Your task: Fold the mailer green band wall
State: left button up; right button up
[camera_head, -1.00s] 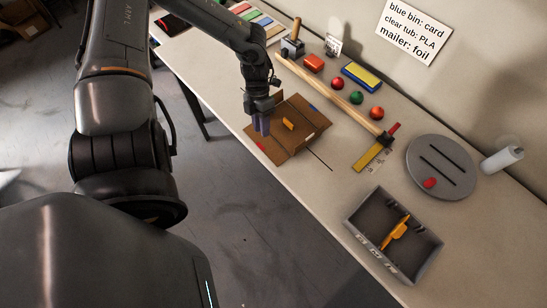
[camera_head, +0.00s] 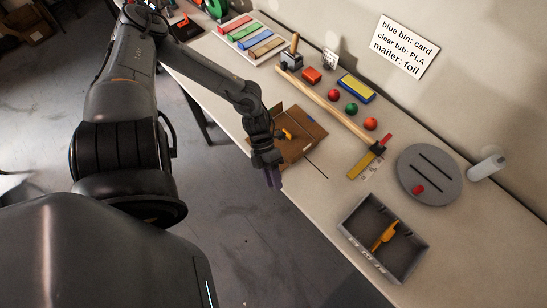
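The mailer (camera_head: 308,138) is a brown cardboard piece on the table near its front edge, with an orange item (camera_head: 286,133) on it. My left arm covers its left and front part. My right gripper is not in view.
To the right are a grey bin (camera_head: 347,225) holding an orange tool, a grey disc (camera_head: 428,164) and a white bottle (camera_head: 487,167).

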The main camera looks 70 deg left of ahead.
pick_arm(q)
jog(key=shift+d+r, duration=0.1)
jog(key=shift+d, duration=0.2)
jog(key=a+f+y+b, duration=0.1)
jog(key=a, duration=0.4)
jog(key=w+a+f+m+g+y+b, duration=0.1)
jog(key=a+b, duration=0.1)
jog(key=a, duration=0.4)
jog(key=a+f+y+b, duration=0.1)
jog(key=a+b, duration=0.1)
jog(key=a, duration=0.4)
jog(key=shift+w+a+f+m+g+y, duration=0.1)
jog(key=shift+w+f+m+g+y, duration=0.05)
jog(key=shift+w+m+g+y, duration=0.2)
jog(key=w+a+r+y+b, duration=0.2)
jog(key=w+a+r+b, duration=0.15)
jog(key=a+b, duration=0.45)
jog(key=t+y+b, duration=0.2)
jog(key=b, duration=0.2)
send_near(275, 112)
jog(key=shift+n, duration=0.45)
jog(key=f+b, duration=0.1)
jog(key=f, duration=0.2)
jog(key=f+b, duration=0.1)
jog(key=f, duration=0.1)
jog(key=f+b, duration=0.1)
jog(key=f, duration=0.2)
jog(key=shift+w+d+f, duration=0.3)
jog(key=shift+w+f, duration=0.05)
grip_shut()
